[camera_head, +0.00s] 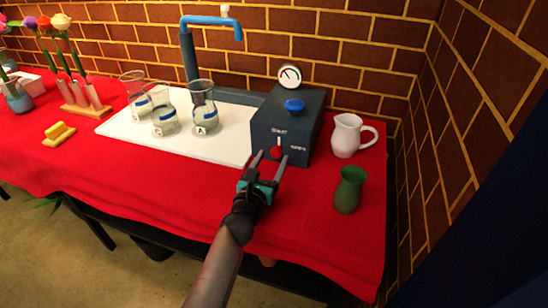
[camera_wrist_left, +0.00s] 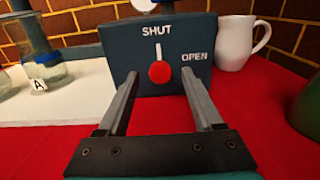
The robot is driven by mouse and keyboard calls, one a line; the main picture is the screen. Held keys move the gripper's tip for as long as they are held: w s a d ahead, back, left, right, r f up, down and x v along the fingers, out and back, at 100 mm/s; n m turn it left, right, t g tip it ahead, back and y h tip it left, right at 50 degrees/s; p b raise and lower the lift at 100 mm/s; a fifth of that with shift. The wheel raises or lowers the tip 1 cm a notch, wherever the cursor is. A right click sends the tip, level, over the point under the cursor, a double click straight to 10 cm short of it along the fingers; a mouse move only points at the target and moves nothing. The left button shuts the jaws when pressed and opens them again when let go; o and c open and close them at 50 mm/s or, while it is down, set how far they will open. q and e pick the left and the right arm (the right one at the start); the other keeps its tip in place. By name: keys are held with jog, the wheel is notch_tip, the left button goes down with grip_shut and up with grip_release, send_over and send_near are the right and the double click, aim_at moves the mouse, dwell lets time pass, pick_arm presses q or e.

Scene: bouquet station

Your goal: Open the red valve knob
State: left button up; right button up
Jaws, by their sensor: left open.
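The red valve knob (camera_head: 276,152) is on the front face of a dark blue-grey box (camera_head: 311,128). In the left wrist view the knob (camera_wrist_left: 159,72) is round, with a white pointer line straight up toward the word SHUT; the word OPEN is to its right. My left gripper (camera_head: 270,155) is open in front of the box, its two fingers pointing at the knob. In the left wrist view the knob lies between the lines of the two fingers (camera_wrist_left: 160,80); I cannot tell whether they touch it. My right gripper is not in view.
A blue knob (camera_head: 293,105) and a gauge (camera_head: 289,76) top the box. A white jug (camera_head: 346,136) and green vase (camera_head: 349,190) stand to its right. Several glass beakers stand left on a white tray (camera_head: 236,145). The red cloth in front is mostly clear.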

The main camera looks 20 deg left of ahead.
aim_at(276, 152)
pick_arm(q)
jog(key=shift+w, duration=1.2)
grip_shut()
